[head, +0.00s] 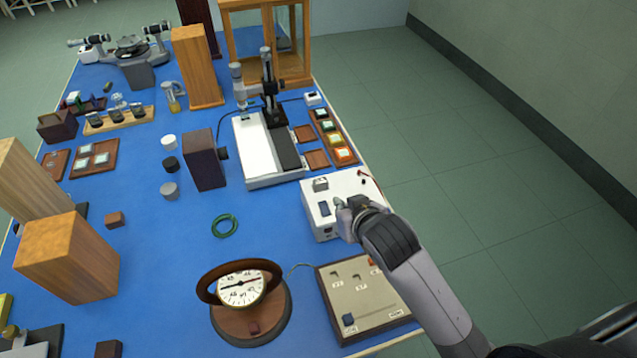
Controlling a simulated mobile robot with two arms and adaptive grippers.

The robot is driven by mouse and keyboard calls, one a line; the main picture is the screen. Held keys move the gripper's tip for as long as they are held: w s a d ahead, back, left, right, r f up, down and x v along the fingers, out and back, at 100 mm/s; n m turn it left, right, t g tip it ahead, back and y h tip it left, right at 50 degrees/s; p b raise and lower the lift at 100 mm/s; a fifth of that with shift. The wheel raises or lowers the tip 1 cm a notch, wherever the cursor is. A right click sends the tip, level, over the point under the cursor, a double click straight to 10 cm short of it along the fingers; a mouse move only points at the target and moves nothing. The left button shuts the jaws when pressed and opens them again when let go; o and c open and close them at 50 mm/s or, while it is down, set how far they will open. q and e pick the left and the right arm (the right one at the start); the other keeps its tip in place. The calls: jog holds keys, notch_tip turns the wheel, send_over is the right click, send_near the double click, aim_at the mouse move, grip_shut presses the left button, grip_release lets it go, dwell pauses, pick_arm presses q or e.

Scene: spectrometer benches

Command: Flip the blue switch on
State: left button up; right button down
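A grey-beige switch panel (361,296) in a dark frame lies at the table's front right edge. A small blue switch (348,318) sits at its lower left; I cannot tell which way it is set. My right gripper (343,206) is beyond the panel, at the front right of a white box (318,195), well apart from the blue switch. Its fingers are small and partly hidden by its own body, so I cannot tell if they are open or if they touch the box. My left gripper is not in view.
A round dial meter (243,287) on a wooden base stands left of the panel. A green ring (225,226) lies behind it. A tall wooden block (66,258) stands at left. Blue tabletop is clear between block and meter; floor is free at right.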

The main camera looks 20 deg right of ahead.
jog(key=w, duration=0.2)
jog(key=p, duration=0.2)
send_over(326, 207)
jog(key=f, duration=0.4)
jog(key=shift+s+d+f, duration=0.1)
jog(key=shift+s+f, duration=0.15)
notch_tip(326, 207, down, 3)
jog(key=shift+w+r+p, duration=0.1)
jog(key=shift+r+p, duration=0.1)
jog(key=shift+p, duration=0.1)
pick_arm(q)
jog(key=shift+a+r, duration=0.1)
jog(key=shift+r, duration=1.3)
pick_arm(e)
jog(key=shift+f, duration=0.7)
jog(key=shift+w, duration=0.1)
